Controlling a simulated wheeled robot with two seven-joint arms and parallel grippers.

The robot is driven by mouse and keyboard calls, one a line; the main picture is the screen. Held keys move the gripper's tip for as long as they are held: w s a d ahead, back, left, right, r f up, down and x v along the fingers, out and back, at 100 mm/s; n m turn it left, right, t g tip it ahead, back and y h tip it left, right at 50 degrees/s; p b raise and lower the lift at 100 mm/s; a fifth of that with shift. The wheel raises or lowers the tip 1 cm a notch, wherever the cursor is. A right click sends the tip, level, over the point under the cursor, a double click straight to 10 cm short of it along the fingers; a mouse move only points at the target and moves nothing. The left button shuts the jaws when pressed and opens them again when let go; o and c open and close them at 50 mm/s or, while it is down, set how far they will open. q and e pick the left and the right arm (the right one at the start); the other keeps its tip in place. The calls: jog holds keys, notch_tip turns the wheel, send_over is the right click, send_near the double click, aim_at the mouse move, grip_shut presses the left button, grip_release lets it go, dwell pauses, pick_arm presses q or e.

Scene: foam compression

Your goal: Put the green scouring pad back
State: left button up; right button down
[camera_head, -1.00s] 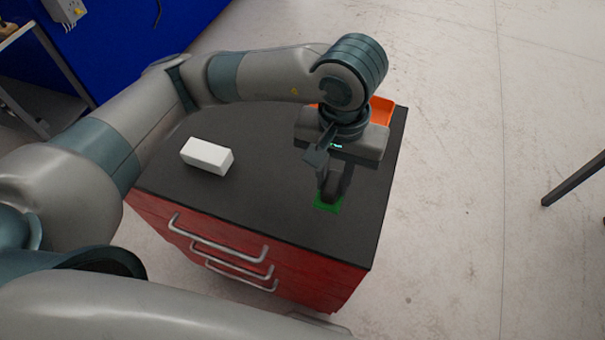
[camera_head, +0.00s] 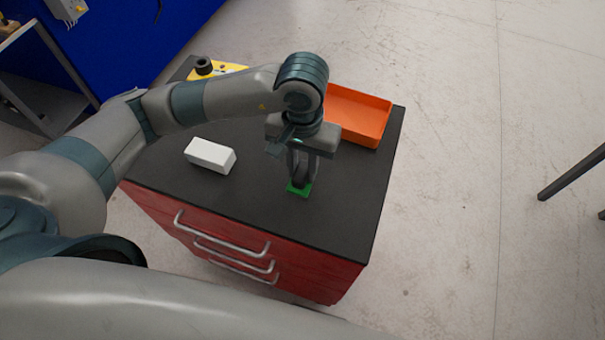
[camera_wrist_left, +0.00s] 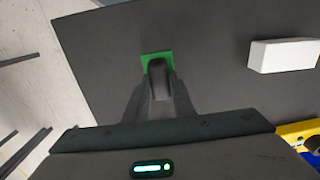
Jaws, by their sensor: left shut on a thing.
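The green scouring pad (camera_head: 300,189) is a small flat green piece at the fingertips of my left gripper (camera_head: 302,180). The gripper points down over the dark cabinet top and is shut on the pad. In the left wrist view the pad (camera_wrist_left: 146,60) shows beyond the left gripper's fingers (camera_wrist_left: 158,68), which hide part of it. I cannot tell whether the pad touches the top or hangs just above it. My right gripper is not in view.
An orange tray (camera_head: 385,119) stands at the back right of the red drawer cabinet (camera_head: 318,276). A white block (camera_head: 209,155) lies left of my gripper. A yellow item with a black knob (camera_head: 204,66) is at the back left. The front top is clear.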

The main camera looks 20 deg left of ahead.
aim_at(302, 177)
pick_arm(q)
notch_tip(302, 177, down, 2)
jog(key=shift+f+p, duration=0.25)
jog(key=shift+p, duration=0.65)
jog(key=shift+f, duration=0.5)
jog(key=shift+f, duration=0.2)
jog(key=o, duration=1)
jog(key=shift+c, duration=0.2)
jog(key=shift+r, duration=0.15)
